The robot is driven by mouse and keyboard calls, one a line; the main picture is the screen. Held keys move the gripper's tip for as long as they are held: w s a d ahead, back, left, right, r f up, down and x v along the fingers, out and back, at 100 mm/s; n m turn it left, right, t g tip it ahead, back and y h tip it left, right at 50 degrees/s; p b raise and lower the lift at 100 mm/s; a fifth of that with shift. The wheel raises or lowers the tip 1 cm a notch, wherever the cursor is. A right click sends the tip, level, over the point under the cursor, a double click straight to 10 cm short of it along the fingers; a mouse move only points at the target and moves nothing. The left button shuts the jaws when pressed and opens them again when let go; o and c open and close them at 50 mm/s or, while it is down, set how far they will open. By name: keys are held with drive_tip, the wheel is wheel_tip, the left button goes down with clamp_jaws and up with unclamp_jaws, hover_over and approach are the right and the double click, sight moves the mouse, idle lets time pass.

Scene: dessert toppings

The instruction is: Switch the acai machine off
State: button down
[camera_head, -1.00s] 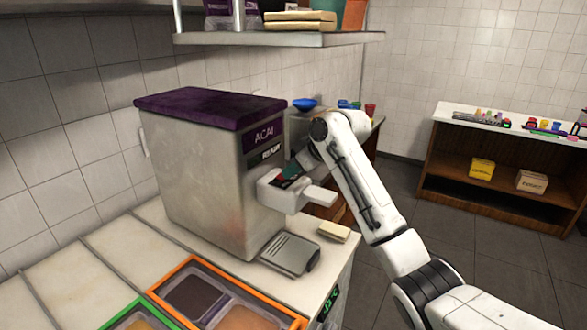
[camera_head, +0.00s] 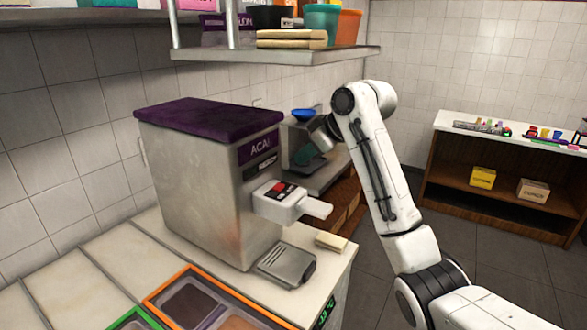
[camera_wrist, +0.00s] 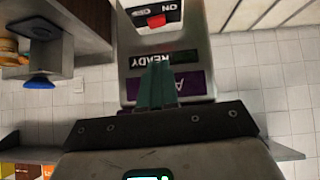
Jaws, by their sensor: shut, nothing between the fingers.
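The acai machine (camera_head: 195,190) is a large metal box with a purple top, standing on the counter. A white dispenser block (camera_head: 278,208) sticks out of its front, with a red switch (camera_head: 283,188) on its black top panel. In the wrist view the red switch (camera_wrist: 157,20) sits by the ON and OFF labels, and the display (camera_wrist: 160,60) reads READY, upside down. Which side the switch is set to I cannot tell.
A metal shelf (camera_head: 275,53) with tubs hangs above the machine. A drip tray (camera_head: 284,264) and a pale block (camera_head: 330,241) lie at the counter's front. Topping tubs in an orange frame (camera_head: 215,270) are at the lower left.

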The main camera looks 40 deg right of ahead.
drive_tip(key=shift+v, duration=1.1)
drive_tip(key=s+a+f+m+g, duration=0.1)
drive_tip(key=s+a+f, duration=0.4)
drive_tip(key=f, duration=0.5)
drive_tip(key=s+a+f+m+g, duration=0.1)
drive_tip(key=s+a+f, duration=0.35)
drive_tip(key=f, duration=0.45)
drive_tip(key=s+a+f+m+g, duration=0.1)
drive_tip(key=s+a+f, duration=0.35)
drive_tip(key=f, duration=0.55)
drive_tip(key=s+f+g+h, duration=0.1)
drive_tip(key=s+f, duration=0.3)
drive_tip(key=s, duration=0.5)
drive_tip(key=s+a+f+m+g+h, duration=0.1)
drive_tip(key=s+f+g, duration=0.1)
drive_tip(key=s, duration=0.7)
drive_tip(key=s+a+f+m+g, duration=0.1)
drive_tip(key=s+f, duration=0.4)
drive_tip(key=s, duration=0.4)
drive_tip(key=shift+s+f+g+h+b, duration=0.2)
drive_tip(key=shift+f+g+h+b, duration=0.1)
drive_tip(key=shift+f+h+b, duration=0.1)
drive_tip(key=shift+w+a+r, duration=0.1)
